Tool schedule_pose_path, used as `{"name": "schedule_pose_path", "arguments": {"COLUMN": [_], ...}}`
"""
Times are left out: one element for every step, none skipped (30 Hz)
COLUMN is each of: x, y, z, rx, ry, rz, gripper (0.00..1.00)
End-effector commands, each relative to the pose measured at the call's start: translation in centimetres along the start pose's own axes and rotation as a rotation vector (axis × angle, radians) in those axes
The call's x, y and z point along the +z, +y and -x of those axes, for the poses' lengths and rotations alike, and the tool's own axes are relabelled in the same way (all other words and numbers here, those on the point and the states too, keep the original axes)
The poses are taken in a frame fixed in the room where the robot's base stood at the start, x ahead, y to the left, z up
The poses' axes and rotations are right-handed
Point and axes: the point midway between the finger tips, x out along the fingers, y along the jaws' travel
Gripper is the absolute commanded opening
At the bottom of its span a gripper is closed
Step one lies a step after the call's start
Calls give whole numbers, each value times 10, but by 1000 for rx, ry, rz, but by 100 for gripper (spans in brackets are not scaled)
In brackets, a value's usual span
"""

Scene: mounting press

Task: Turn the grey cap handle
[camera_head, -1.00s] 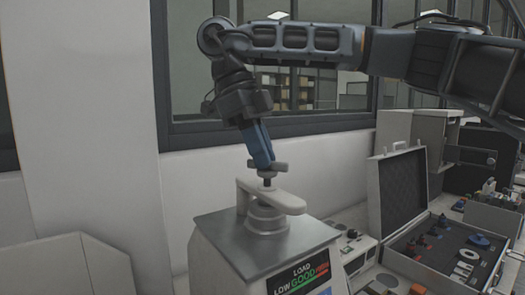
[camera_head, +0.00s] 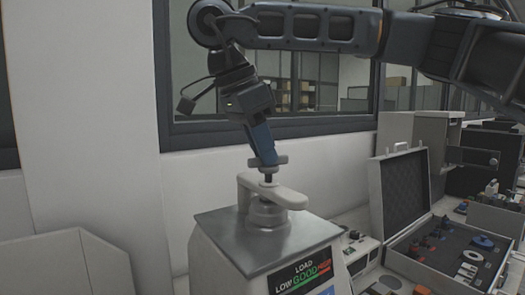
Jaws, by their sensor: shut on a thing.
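The mounting press (camera_head: 262,250) stands in the lower middle of the head view, with a light arm (camera_head: 278,194) across its metal top and a display reading "LOAD LOW GOOD HIGH" on its front. The grey cap handle (camera_head: 279,161) is a small crossbar on a dark threaded screw above that arm. My gripper (camera_head: 268,160) comes down from above, tilted, and is shut on the handle. Its fingers hide part of the handle.
An open case (camera_head: 402,190) with parts in dark foam (camera_head: 462,256) lies on the bench at right. A grey box (camera_head: 436,135) stands behind it. A white panel (camera_head: 70,262) is at lower left. The wall and window are behind my arm.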

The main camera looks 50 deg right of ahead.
Motion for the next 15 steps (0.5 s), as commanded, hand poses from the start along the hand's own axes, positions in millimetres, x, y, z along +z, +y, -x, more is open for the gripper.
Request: {"name": "schedule_pose_path", "arguments": {"x": [0,0,0,1,1,1,1,1,1,1,0,0,0,0,0], "y": [0,0,1,1,1,1,1,1,1,1,1,1,1,1,1], "z": [-1,-1,-1,-1,0,0,0,0,0,0,0,0,0,0,0], "rx": [-10,-16,-22,-26,-30,-35,-37,-40,-43,-44,-46,-47,-48,-48,-49], "ry": [0,0,0,-1,-1,-2,-2,-2,-2,-2,-2,-2,-2,-2,-2], "rz": [22,34,50,60,68,80,87,93,100,104,108,112,114,115,117], "gripper": [0,0,0,0,0,0,0,0,0,0,0,0,0,0,0]}}
